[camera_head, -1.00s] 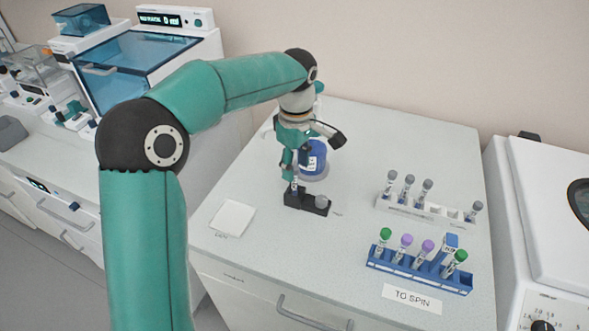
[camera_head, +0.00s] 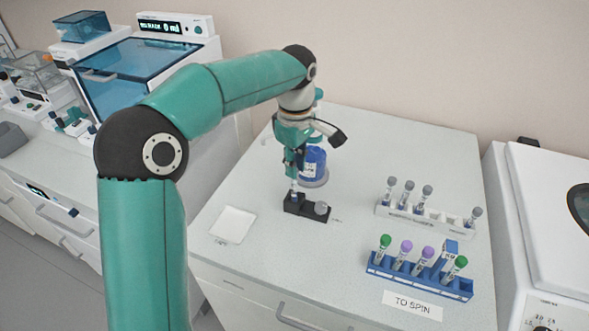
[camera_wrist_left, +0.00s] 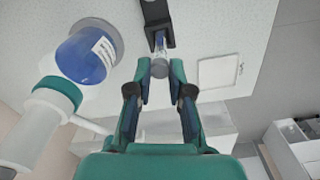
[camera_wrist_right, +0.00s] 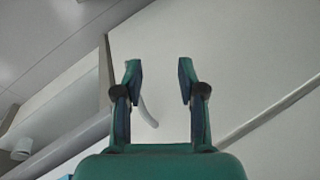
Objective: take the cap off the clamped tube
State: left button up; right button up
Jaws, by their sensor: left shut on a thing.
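The clamped tube (camera_head: 293,190) stands upright in a small black clamp block (camera_head: 307,208) on the bench. In the left wrist view the tube (camera_wrist_left: 160,42) runs from the black block (camera_wrist_left: 155,14) to a grey cap (camera_wrist_left: 160,69). My left gripper (camera_head: 292,175) is above the block, its fingertips (camera_wrist_left: 160,72) shut on either side of the cap. Whether the cap is clear of the tube's mouth I cannot tell. My right gripper (camera_wrist_right: 160,78) is open and empty in its wrist view, and is outside the head view.
A blue bottle (camera_head: 313,160) stands close behind the left gripper. A white square pad (camera_head: 232,224) lies left of the block. A white rack (camera_head: 425,213) and a blue rack (camera_head: 420,277) with capped tubes stand right. Bench between block and racks is clear.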

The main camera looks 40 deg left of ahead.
pick_arm(q)
notch_tip(320, 180, up, 21)
jog(key=p, duration=0.8)
jog(key=shift+r+p, duration=0.15)
jog(key=shift+p, duration=0.15)
